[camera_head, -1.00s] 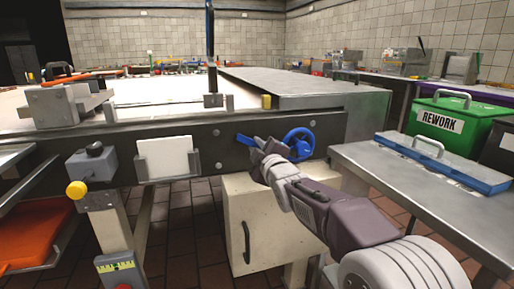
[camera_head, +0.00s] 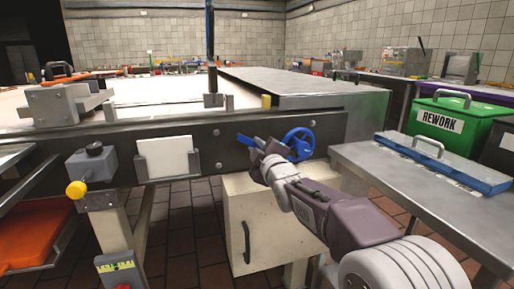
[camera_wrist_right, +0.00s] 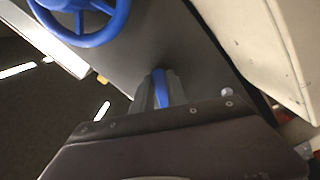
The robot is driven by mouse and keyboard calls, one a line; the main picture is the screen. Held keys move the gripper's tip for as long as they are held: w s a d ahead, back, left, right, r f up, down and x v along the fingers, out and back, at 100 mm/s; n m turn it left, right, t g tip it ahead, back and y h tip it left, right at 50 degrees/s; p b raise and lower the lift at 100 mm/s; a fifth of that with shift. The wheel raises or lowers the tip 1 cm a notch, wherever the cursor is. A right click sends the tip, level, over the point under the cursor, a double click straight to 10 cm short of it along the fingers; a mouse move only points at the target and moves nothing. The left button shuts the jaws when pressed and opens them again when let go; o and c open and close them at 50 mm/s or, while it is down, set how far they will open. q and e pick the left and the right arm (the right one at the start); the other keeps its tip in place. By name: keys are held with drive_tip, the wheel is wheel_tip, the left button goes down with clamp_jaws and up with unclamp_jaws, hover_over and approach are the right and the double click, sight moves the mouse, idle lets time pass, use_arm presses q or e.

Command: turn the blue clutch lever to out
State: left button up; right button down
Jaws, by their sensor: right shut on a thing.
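The blue clutch lever (camera_head: 245,140) sticks out to the left from the dark front rail of the machine, just left of the blue handwheel (camera_head: 300,142). My right gripper (camera_head: 259,147) is at the lever and shut on it. In the right wrist view the blue lever (camera_wrist_right: 160,84) shows as a strip between the two grey fingers of my right gripper (camera_wrist_right: 162,92). The lever's pivot is hidden behind the gripper. My left gripper is not in view.
The blue handwheel (camera_wrist_right: 88,18) is close beside the right gripper. A cream cabinet (camera_head: 238,240) stands below the rail.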

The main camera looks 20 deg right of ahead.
drive_tip(key=shift+f, duration=0.15)
drive_tip(key=m, duration=0.1)
drive_tip(key=a+f+m, duration=0.1)
drive_tip(key=m, duration=0.1)
drive_tip(key=shift+b, duration=0.35)
drive_tip(key=m, duration=0.1)
drive_tip(key=a+m, duration=0.1)
drive_tip(key=shift+f+m, duration=0.35)
drive_tip(key=shift+m, duration=0.05)
drive_tip(key=m, duration=0.1)
drive_tip(key=a+m, duration=0.1)
drive_tip(key=shift+f+m, duration=0.2)
drive_tip(key=shift+m, duration=0.1)
drive_tip(key=shift+a+f+m, duration=0.1)
drive_tip(key=shift+a+m, duration=0.25)
drive_tip(key=shift+m, duration=0.5)
drive_tip(key=shift+a+m, duration=0.3)
drive_tip(key=shift+m, duration=0.55)
drive_tip(key=c, duration=1.3)
unclamp_jaws()
drive_tip(key=shift+s, duration=0.1)
